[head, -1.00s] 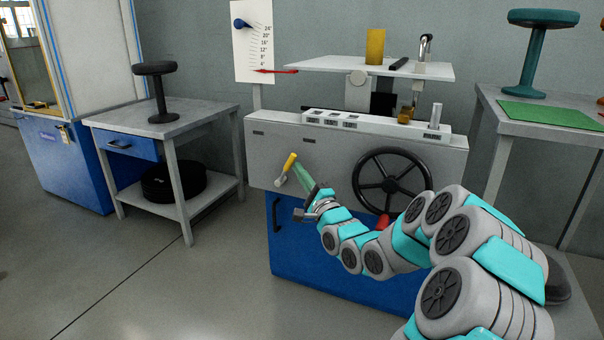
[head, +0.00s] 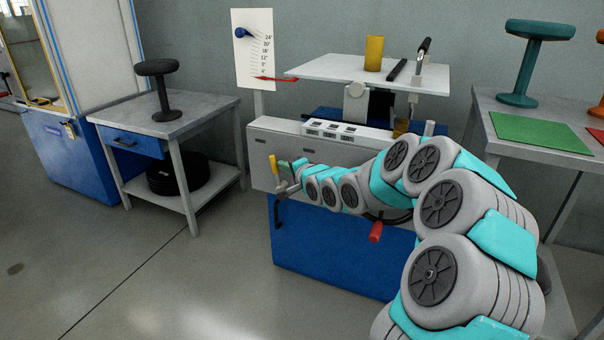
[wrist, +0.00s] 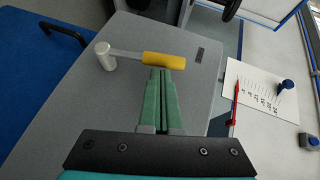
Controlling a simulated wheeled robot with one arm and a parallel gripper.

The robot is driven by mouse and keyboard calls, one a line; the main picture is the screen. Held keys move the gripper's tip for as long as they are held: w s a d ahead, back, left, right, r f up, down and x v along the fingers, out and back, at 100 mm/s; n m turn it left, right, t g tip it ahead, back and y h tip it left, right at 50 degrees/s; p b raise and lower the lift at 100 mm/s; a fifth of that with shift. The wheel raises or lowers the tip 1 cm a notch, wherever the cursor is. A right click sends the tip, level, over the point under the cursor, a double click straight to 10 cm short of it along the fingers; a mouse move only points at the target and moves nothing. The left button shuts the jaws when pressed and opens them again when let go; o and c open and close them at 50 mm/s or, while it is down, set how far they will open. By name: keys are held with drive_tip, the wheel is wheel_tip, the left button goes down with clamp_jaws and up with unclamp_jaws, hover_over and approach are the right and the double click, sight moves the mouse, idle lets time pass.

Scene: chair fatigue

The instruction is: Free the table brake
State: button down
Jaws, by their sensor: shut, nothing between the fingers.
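The brake lever, with its yellow handle (head: 272,165), is on the left part of the machine's grey front panel (head: 258,150). It stands nearly upright, leaning slightly left. In the wrist view the yellow handle (wrist: 163,60) lies across the picture, with its pale round hub (wrist: 105,55) at its left end. My gripper (head: 284,168) is at the right side of the lever. Its green fingers (wrist: 160,74) are shut together, empty, with tips against or very close to the handle's side. The exact contact cannot be told.
My arm covers most of the black handwheel (head: 372,215); its red knob (head: 376,232) shows below. The white tabletop (head: 340,70) carries a yellow cylinder (head: 374,53). A scale card (head: 254,55) stands behind left. A side table (head: 190,112) is left, with clear floor in front.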

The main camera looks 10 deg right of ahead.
sight(275, 163)
drive_tip(key=shift+w+a+r+n+g+h+p, duration=0.1)
drive_tip(key=shift+w+a+n+g+h+p, duration=0.2)
drive_tip(key=shift+w+a+g+h+p, duration=0.25)
drive_tip(key=shift+w+a+n+g+h+p, duration=0.25)
drive_tip(key=shift+w+a+n+g, duration=0.1)
drive_tip(key=shift+a+g, duration=0.25)
